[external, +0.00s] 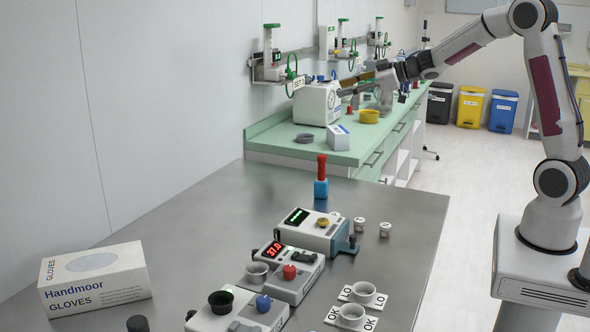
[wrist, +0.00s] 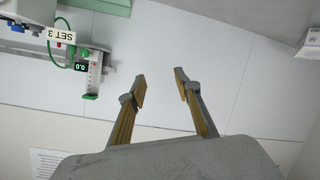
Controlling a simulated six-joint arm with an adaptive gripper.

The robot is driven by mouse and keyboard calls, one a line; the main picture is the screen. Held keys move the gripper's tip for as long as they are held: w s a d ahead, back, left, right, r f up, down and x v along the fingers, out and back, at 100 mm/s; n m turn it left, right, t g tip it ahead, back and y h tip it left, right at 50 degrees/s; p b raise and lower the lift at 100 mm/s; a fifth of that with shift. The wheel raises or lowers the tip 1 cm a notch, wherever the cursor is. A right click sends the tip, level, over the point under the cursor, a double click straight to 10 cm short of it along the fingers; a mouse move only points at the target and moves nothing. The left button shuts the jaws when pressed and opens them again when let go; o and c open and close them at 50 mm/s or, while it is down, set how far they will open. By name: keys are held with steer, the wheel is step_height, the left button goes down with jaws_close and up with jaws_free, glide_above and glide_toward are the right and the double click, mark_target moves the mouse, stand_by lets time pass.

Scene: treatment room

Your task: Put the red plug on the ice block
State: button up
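A red knob-like piece, which may be the red plug (external: 290,272), sits on the white device with the red 37.0 display. A small blue block (external: 321,188) stands on the grey table with a tall red piece (external: 322,166) upright in it; I cannot tell whether this block is the ice block. My gripper (external: 346,85) is raised over the green counter, far behind and above the grey table. In the wrist view my gripper (wrist: 160,76) has its fingers apart with nothing between them. Neither the red knob-like piece nor the blue block shows in the wrist view.
A glove box (external: 95,277) lies at the left of the grey table (external: 210,215). Several devices fill its front middle, with small jars (external: 385,229) to their right. The green counter (external: 372,142) behind holds a white machine (external: 317,103) and a yellow bowl (external: 368,116).

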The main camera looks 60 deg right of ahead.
steer(key=s+a+r+m+g+h, duration=0.1)
steer(key=s+a+r+m+h, duration=0.15)
steer(key=s, duration=0.45)
steer(key=s+a+r+m+g+h, duration=0.2)
steer(key=s+r, duration=0.1)
steer(key=s, duration=0.5)
steer(key=s+a+f+g+y, duration=0.1)
steer(key=s+a+f, duration=0.2)
steer(key=s+a, duration=0.2)
steer(key=s+a+f+g+y, duration=0.1)
steer(key=s+a+f, duration=0.3)
steer(key=s, duration=0.8)
steer(key=s+a+f+g+y, duration=0.2)
steer(key=s+a, duration=0.4)
steer(key=s, duration=0.3)
step_height(320, 180, down, 2)
steer(key=shift+s+a+f+m+g, duration=0.25)
steer(key=shift+m+g, duration=0.1)
steer(key=shift+g, duration=0.35)
